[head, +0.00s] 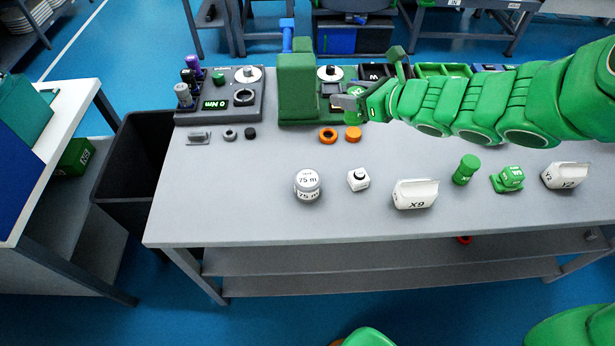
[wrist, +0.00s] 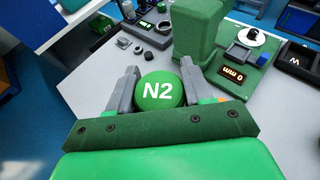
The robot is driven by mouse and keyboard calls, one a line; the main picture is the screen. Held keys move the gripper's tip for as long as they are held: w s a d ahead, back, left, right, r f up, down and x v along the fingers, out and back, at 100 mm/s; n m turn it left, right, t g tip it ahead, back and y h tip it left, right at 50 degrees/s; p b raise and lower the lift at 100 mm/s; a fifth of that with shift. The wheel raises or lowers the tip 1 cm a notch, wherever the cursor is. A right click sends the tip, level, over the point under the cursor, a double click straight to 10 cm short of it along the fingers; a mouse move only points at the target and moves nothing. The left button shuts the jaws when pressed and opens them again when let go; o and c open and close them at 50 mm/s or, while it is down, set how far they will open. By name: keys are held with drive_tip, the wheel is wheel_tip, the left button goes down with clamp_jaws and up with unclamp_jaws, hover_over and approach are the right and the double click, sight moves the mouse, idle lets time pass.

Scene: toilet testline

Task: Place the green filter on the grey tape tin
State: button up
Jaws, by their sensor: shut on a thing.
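My gripper (head: 348,101) is over the back middle of the table, its grey fingers pointing left in the head view. It is shut on the green filter (wrist: 160,92), a round green piece marked N2, seen between both fingers in the wrist view. In the head view the filter (head: 356,89) shows partly beside the fingers. The tape tin (head: 308,185) is a short pale grey-white cylinder marked 75 m. It stands upright near the front of the table, in front of the gripper and slightly left, apart from it. I cannot make out the tin in the wrist view.
A green test machine (head: 297,90) and a dark grey station (head: 250,107) stand at the back left. A white switch block (head: 358,179), a white X9 holder (head: 415,194) and green parts stand right of the tin. The front left is clear.

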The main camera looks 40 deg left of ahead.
drive_tip(key=s+d+f+n+g+h, duration=0.1)
drive_tip(key=s+d+n+g, duration=0.25)
drive_tip(key=s, duration=0.65)
drive_tip(key=s+d+f+n+g+h, duration=0.1)
drive_tip(key=s+d+n+g, duration=0.25)
drive_tip(key=s, duration=0.55)
hover_over(301, 177)
wheel_tip(301, 177, down, 10)
drive_tip(key=shift+s+d+r, duration=0.15)
drive_tip(key=shift+d+r, duration=0.05)
drive_tip(key=shift+d, duration=0.05)
drive_tip(key=shift+a+f, duration=0.2)
drive_tip(key=shift+f, duration=1.6)
drive_tip(key=shift+f, duration=0.1)
drive_tip(key=o, duration=1.1)
drive_tip(key=shift+c, duration=0.2)
